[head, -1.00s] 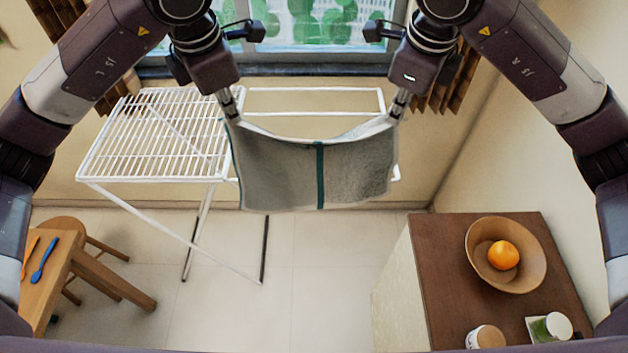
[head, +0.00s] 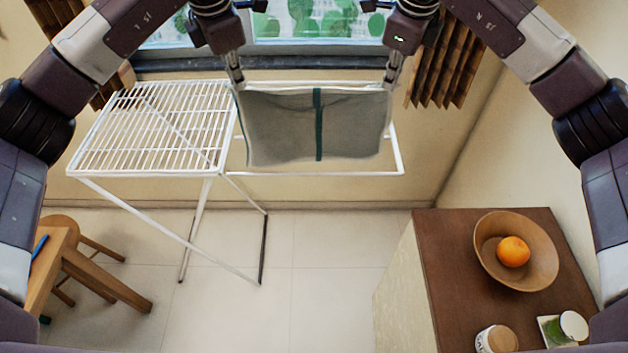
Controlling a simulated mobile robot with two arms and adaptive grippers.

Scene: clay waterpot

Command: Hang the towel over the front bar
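The grey towel (head: 275,128), with a dark green stripe down its middle, hangs spread between my two grippers. My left gripper (head: 237,82) is shut on its upper left corner. My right gripper (head: 389,84) is shut on its upper right corner. Behind and below it is the white drying rack (head: 150,172). The rack's front bar (head: 320,173) shows just below the towel's lower edge in the picture. The towel covers much of the rack's open right wing. I cannot tell whether the towel touches any bar.
A window (head: 300,22) is behind the rack. A wooden stool (head: 105,285) stands at lower left. A brown cabinet (head: 450,275) at lower right carries a bowl (head: 545,268) with an orange (head: 513,251) and jars (head: 496,340). The floor (head: 310,270) between is clear.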

